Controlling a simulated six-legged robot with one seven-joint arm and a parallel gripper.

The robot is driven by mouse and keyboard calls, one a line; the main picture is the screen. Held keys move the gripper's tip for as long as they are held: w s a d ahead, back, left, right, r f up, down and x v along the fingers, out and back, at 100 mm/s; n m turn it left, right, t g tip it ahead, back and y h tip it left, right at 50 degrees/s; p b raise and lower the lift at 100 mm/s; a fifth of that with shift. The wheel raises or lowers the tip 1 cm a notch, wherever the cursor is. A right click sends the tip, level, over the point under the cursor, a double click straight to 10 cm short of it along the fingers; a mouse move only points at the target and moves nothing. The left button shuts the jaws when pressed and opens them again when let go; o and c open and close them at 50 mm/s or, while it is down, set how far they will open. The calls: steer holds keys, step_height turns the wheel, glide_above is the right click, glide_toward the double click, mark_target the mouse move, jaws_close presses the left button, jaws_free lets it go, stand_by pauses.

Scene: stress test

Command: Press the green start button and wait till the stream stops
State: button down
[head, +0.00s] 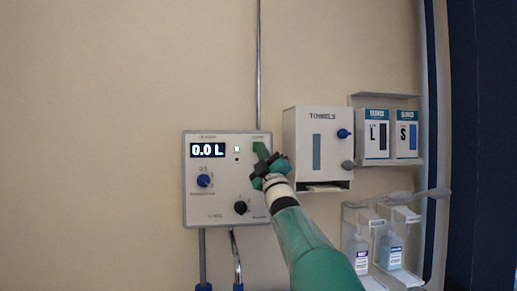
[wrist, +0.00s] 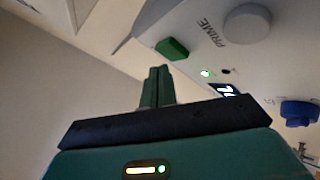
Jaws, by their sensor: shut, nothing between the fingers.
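A pale control box (head: 222,215) hangs on the wall in the head view, its display (head: 209,150) reading 0.0 L. A blue knob (head: 204,181) and a black knob (head: 241,207) sit below the display. My gripper (head: 260,150) is at the box's upper right and hides part of it. In the wrist view the green button (wrist: 173,48) stands out from the panel, and my gripper (wrist: 156,70) has its green fingers together just below it in the picture. I cannot tell whether the fingertips touch the button. A small green light (wrist: 205,72) is lit beside it.
A towel dispenser (head: 304,125) is just right of the box. Glove boxes (head: 389,134) and bottles (head: 390,252) on racks are farther right. In the wrist view a grey round knob (wrist: 247,23) marked PRIME and a blue knob (wrist: 299,113) are near. Pipes run below the box.

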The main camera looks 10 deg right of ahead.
steer(key=shift+w, duration=0.1)
stand_by(0.4)
steer(key=shift+w, duration=0.3)
steer(key=shift+w, duration=0.45)
stand_by(0.7)
steer(key=shift+s, duration=0.85)
steer(key=s, duration=0.5)
stand_by(0.4)
steer(key=shift+d+f, duration=0.1)
stand_by(0.5)
